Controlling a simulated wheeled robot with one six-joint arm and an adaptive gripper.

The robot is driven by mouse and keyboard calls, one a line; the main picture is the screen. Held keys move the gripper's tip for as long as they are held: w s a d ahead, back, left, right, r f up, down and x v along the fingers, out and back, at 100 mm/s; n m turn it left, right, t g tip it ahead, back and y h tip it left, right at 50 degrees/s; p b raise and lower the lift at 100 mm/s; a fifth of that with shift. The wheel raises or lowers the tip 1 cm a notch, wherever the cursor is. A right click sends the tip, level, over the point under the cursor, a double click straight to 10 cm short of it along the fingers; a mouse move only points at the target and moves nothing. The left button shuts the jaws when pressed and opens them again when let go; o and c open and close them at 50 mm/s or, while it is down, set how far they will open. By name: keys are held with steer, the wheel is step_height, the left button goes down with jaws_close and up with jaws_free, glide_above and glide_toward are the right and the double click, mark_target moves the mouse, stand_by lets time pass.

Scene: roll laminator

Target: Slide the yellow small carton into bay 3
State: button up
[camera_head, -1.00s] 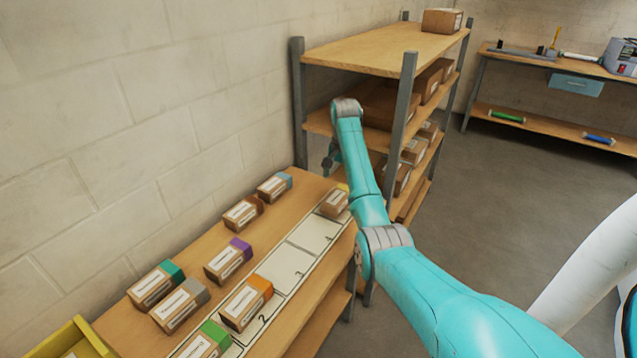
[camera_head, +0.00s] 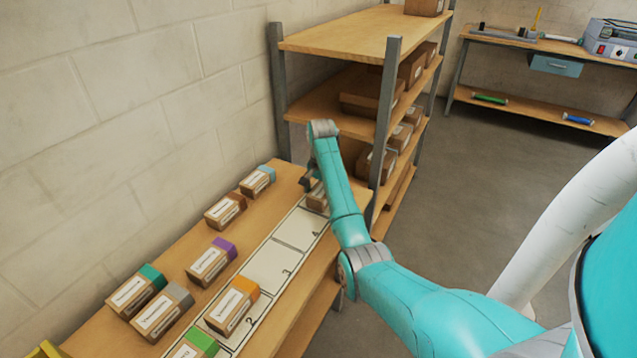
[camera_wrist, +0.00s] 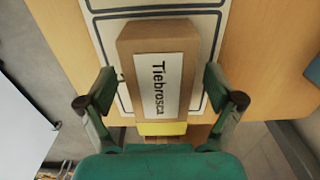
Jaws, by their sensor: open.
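The yellow small carton (camera_head: 317,199) is a brown box with a yellow end and a white label. It lies at the far end of the numbered strip, beyond bay 4 (camera_head: 299,231), partly hidden by my arm in the head view. In the wrist view the carton (camera_wrist: 157,45) lies between my open fingers, its yellow end nearest my palm, with gaps on both sides. My gripper (camera_wrist: 160,90) holds nothing; in the head view it (camera_head: 308,181) is small and partly hidden. Bay 3 (camera_head: 268,268) is empty.
An orange-ended carton (camera_head: 232,312) sits by bay 2 and a green-ended one (camera_head: 196,344) before it. Several other cartons, including a purple-ended one (camera_head: 211,262), stand along the wall side. A shelf rack (camera_head: 388,130) rises just beyond the table's far end.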

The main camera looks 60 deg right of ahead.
steer(key=shift+f, duration=0.4)
steer(key=c, duration=1.5)
steer(key=shift+o, duration=0.2)
steer(key=shift+a, duration=0.1)
